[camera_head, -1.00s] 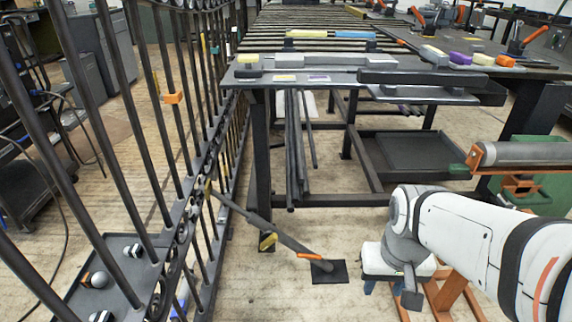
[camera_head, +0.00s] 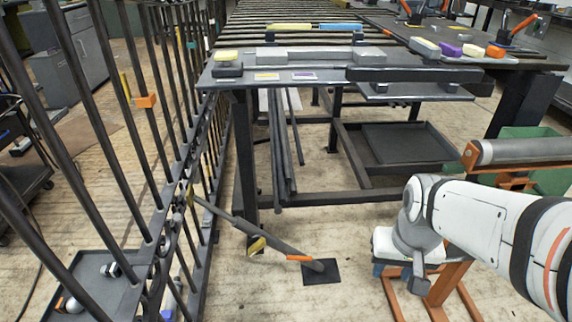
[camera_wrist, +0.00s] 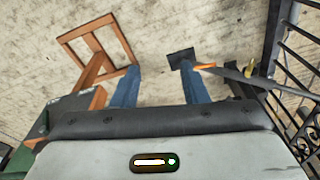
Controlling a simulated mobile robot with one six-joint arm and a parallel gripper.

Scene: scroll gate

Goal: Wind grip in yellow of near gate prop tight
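The near gate prop is a dark tube (camera_head: 225,215) slanting from the gate (camera_head: 150,185) down to a black floor plate (camera_head: 321,272). Its yellow grip (camera_head: 257,245) sits partway along the tube, and an orange grip (camera_head: 299,258) is lower, near the plate. In the wrist view the yellow grip (camera_wrist: 250,69) is at the upper right, beyond the orange grip (camera_wrist: 205,66). My gripper (camera_wrist: 159,68) has its two blue fingers spread with nothing between them. In the head view my gripper (camera_head: 391,270) points down, right of the floor plate and apart from the prop; its fingers are partly hidden.
A dark workbench (camera_head: 300,75) stands behind the prop, with legs and a low shelf tray (camera_head: 405,143) beneath. An orange stand with a grey roller (camera_head: 525,151) is at right. An orange frame (camera_wrist: 100,45) shows left in the wrist view. Floor around the plate is bare.

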